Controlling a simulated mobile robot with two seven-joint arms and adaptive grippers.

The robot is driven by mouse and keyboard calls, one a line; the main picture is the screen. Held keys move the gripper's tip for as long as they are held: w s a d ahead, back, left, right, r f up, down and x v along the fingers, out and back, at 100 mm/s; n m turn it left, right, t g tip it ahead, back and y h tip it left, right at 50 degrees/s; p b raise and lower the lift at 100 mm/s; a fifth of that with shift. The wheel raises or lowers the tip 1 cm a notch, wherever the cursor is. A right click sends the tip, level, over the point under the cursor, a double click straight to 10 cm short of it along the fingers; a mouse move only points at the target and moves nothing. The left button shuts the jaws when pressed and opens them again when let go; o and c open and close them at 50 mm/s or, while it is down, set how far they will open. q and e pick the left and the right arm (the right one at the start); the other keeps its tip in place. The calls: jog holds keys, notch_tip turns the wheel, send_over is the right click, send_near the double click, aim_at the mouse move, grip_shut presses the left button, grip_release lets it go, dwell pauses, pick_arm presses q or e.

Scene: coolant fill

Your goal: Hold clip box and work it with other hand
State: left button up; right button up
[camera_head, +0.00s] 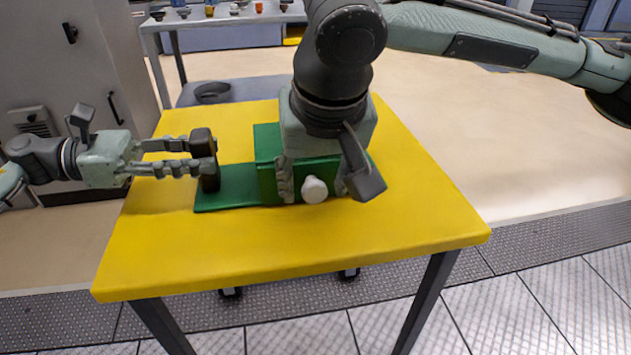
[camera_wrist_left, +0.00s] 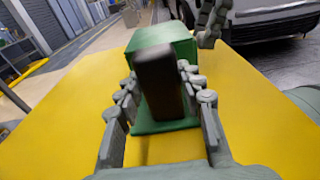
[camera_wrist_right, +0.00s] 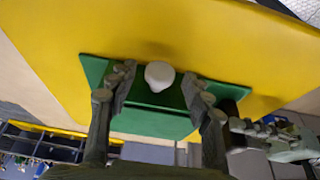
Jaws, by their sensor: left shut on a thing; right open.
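The green clip box (camera_head: 266,182) stands on its flat green base (camera_head: 235,198) on the yellow table. A dark upright handle (camera_head: 208,165) rises at the base's left end. My left gripper (camera_head: 204,166) is shut on this handle, which also shows in the left wrist view (camera_wrist_left: 160,85). A white round knob (camera_head: 314,190) sits on the box's front side and shows in the right wrist view (camera_wrist_right: 159,75). My right gripper (camera_head: 318,185) points down from above, open, with one finger on each side of the knob and apart from it. The arm hides part of the box top.
The yellow table (camera_head: 190,250) is clear in front of the box and to its right. A grey shelf table (camera_head: 220,18) with small items stands behind. A grey cabinet (camera_head: 70,80) is at the back left.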

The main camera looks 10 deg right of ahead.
jog(key=shift+w+f, duration=0.15)
jog(key=shift+f, duration=0.1)
grip_shut()
dwell(0.3)
